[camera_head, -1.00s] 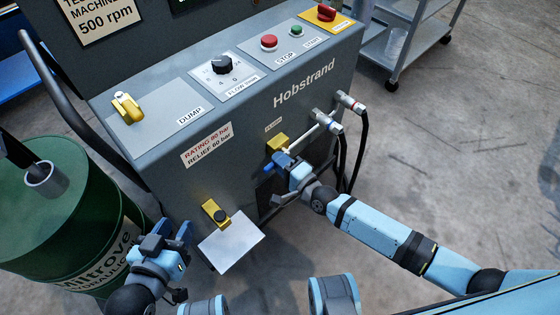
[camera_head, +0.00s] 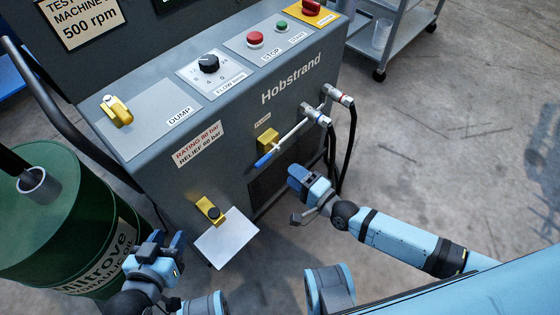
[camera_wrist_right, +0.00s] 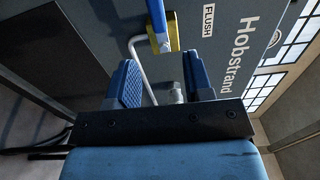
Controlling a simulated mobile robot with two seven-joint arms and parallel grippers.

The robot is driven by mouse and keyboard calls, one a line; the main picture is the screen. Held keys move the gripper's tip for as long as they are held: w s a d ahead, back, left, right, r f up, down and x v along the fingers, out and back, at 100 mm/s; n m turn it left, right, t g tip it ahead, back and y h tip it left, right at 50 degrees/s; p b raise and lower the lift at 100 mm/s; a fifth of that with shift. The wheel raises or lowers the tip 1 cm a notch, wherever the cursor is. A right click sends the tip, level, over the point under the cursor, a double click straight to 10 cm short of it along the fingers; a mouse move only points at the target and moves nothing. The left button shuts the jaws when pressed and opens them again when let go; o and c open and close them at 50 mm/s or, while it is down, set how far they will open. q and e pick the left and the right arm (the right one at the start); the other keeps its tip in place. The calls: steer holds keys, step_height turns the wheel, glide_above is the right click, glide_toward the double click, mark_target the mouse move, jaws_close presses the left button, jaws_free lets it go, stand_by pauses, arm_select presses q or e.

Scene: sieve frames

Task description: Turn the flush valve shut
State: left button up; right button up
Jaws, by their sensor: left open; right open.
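The flush valve (camera_head: 267,139) is a yellow block on the front of the grey Hobstrand machine, under a small FLUSH label. Its blue handle grip (camera_head: 263,160) slants down to the left beside the block. In the right wrist view the blue grip (camera_wrist_right: 157,15) and yellow block (camera_wrist_right: 174,38) show beyond the fingers. My right gripper (camera_head: 300,174) is open and empty, below and right of the handle, apart from it. Its two blue fingers also show in the right wrist view (camera_wrist_right: 163,82). My left gripper (camera_head: 166,240) is open and empty by the green drum.
A silver pipe (camera_head: 293,130) runs to hose fittings (camera_head: 316,114) with black hoses right of the valve. A yellow latch (camera_head: 210,210) and a pale plate (camera_head: 226,238) are lower left. The green drum (camera_head: 60,215) stands left.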

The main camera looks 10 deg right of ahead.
steer(key=v, duration=0.4)
steer(key=shift+s+d, duration=0.2)
steer(key=shift+s, duration=0.05)
